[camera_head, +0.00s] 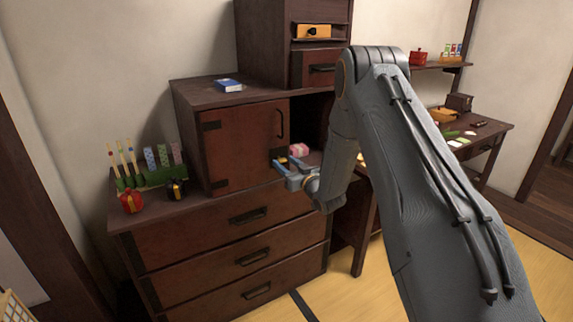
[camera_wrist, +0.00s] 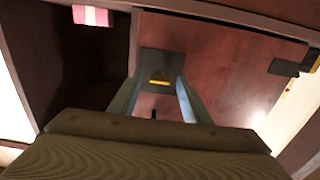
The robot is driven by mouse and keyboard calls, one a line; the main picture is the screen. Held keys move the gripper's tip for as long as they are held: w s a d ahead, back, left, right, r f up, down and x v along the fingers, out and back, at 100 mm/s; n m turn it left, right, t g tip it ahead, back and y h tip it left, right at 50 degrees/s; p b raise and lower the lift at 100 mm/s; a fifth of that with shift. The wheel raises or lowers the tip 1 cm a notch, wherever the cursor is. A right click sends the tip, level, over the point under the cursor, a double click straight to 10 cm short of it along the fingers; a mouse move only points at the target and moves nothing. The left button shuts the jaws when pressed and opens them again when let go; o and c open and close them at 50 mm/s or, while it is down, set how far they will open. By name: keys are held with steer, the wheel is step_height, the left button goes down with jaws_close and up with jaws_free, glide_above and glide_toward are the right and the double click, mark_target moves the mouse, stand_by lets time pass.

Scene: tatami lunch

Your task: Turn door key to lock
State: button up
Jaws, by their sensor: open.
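The small reddish-brown cabinet door (camera_head: 240,143) sits on the chest, with a curved black handle near its right edge. It looks closed. A yellow key (camera_wrist: 159,82) shows at a dark lock plate (camera_wrist: 163,63) near the door's edge in the wrist view. My gripper (camera_head: 284,168) is at the door's lower right corner in the head view. In the wrist view my gripper (camera_wrist: 157,88) is open, with one blue-grey finger on each side of the key and a gap to both. I cannot tell how far the key is turned.
A pink box (camera_head: 298,150) stands in the open compartment right of the door. A blue box (camera_head: 229,85) lies on the cabinet top. A green rack (camera_head: 152,177) and a red item (camera_head: 131,201) stand left on the chest. A desk (camera_head: 488,132) is at the right.

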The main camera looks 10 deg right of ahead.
steer(key=c, duration=1.1)
steer(key=shift+o, duration=0.3)
steer(key=shift+n, duration=0.3)
steer(key=shift+n+b, duration=5.8)
steer(key=shift+n, duration=2.8)
